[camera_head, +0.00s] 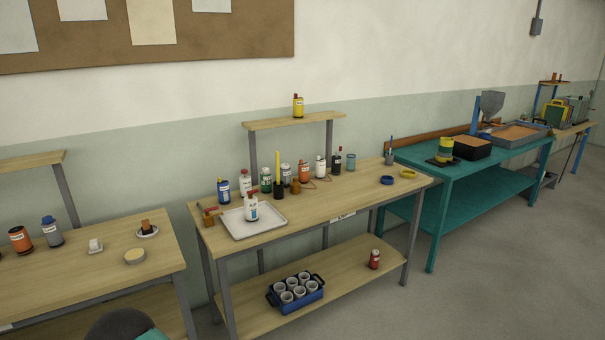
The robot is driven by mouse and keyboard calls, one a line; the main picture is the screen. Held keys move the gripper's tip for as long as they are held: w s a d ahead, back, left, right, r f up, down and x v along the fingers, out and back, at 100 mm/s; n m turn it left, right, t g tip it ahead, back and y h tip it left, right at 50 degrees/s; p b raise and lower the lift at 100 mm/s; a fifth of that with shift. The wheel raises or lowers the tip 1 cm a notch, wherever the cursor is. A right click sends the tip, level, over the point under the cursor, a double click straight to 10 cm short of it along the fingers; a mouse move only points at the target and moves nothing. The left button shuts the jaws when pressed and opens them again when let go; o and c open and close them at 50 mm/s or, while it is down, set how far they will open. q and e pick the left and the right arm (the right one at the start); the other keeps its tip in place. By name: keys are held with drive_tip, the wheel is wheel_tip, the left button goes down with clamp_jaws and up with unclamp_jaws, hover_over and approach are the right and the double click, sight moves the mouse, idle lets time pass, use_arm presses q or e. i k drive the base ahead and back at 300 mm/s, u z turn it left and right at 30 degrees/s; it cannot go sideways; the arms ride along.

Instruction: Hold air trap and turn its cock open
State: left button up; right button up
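I cannot make out an air trap or its cock for certain in the head view. The middle wooden bench (345,205) carries a row of small bottles and cans, among them a white bottle (251,206) standing in a pale tray (240,229). A tall yellow upright piece (278,168) stands behind the tray. Small orange-brown pieces lie around the tray, too small to identify. Neither of my grippers is in view.
A left wooden bench (60,285) holds an orange can (20,240) and a blue-capped bottle (52,231). A blue crate of cups (296,301) and a red can (374,259) stand on the lower shelf. A teal bench (470,168) stands right. Floor at lower right is clear.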

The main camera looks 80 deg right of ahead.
sight(251, 193)
drive_tip(key=z, duration=0.25)
drive_tip(key=i, duration=0.35)
drive_tip(key=z, duration=1.95)
drive_tip(key=k, duration=0.45)
drive_tip(key=z, duration=0.55)
drive_tip(key=i, duration=1.5)
drive_tip(key=u, duration=0.5)
